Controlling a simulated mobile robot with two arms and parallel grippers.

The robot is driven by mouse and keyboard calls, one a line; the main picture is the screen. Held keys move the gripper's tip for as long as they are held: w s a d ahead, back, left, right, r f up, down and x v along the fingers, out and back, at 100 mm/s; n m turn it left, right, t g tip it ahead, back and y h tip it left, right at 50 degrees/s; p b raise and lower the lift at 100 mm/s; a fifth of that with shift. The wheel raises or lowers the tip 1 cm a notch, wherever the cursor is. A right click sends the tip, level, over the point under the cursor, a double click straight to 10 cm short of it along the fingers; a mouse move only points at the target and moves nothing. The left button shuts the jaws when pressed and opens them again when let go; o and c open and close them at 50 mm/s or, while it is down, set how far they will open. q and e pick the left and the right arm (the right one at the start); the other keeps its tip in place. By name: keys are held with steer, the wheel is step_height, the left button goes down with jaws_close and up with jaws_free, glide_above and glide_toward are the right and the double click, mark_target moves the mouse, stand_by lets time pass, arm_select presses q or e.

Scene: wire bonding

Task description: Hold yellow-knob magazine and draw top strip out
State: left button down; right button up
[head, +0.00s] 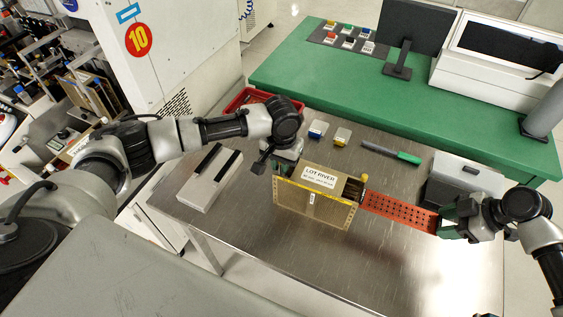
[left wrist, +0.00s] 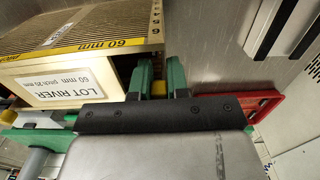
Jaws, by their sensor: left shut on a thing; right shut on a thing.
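The tan magazine (head: 312,205), with a "LOT RIVER" label on top, stands on the steel table and also fills the upper left of the left wrist view (left wrist: 60,60). My right gripper (head: 447,222) is shut on the right end of a red perforated strip (head: 398,209). The strip runs level from the magazine's open right end; whether its left tip is still inside is hard to tell.
A grey block with two black bars (head: 208,180) lies left on the steel table (head: 390,270). A red bin (head: 245,100) is at the back. The front table is clear.

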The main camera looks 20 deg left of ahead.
steer(key=shift+d, duration=0.15)
steer(key=shift+d, duration=1.3)
steer(key=shift+r, duration=0.15)
steer(key=shift+r, duration=1.4)
arm_select(q)
steer(key=c, duration=1)
jaws_free()
steer(key=shift+c, duration=0.2)
steer(key=shift+r, duration=0.1)
